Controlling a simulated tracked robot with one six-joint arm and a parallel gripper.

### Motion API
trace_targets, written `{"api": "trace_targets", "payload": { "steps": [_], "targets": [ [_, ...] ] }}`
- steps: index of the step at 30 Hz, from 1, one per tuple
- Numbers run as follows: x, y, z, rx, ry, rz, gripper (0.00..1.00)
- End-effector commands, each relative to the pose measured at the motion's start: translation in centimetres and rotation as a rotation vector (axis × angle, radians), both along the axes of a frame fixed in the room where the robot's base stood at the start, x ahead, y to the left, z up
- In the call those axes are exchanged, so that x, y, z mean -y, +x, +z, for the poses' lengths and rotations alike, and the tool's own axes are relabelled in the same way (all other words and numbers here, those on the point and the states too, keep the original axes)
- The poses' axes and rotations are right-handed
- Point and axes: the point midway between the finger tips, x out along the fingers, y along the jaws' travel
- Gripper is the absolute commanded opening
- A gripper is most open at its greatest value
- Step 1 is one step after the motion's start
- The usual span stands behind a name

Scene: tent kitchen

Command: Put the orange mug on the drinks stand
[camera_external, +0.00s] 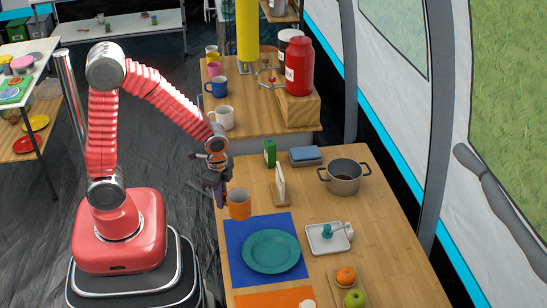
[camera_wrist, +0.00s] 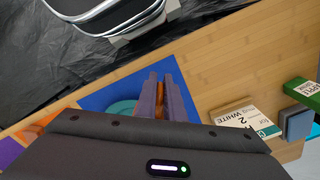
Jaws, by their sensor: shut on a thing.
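The orange mug (camera_external: 239,206) is at the left edge of the front wooden table, at the far-left corner of the blue mat; I cannot tell whether it touches the table. My gripper (camera_external: 221,196) is shut on it from the left. In the wrist view my two fingers (camera_wrist: 160,100) close on the mug, and only a sliver of orange (camera_wrist: 159,112) shows between them. What looks like the drinks stand, a wooden-topped table (camera_external: 256,122), stands beyond the front table, with several mugs along its left side.
A white mug (camera_external: 222,118) and blue mug (camera_external: 216,87) stand on that far table, near a red jar (camera_external: 299,68) and yellow column (camera_external: 247,30).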

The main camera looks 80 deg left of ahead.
Motion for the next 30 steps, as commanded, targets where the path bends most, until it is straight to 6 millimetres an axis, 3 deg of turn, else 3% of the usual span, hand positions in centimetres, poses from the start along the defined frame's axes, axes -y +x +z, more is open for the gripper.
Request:
{"api": "trace_targets", "payload": {
  "steps": [17,30],
  "targets": [
    [0.0,0.1,0.5,0.003,0.001,0.000,0.00],
    [0.0,0.1,7.4,0.005,0.000,0.000,0.00]
  ]
}}
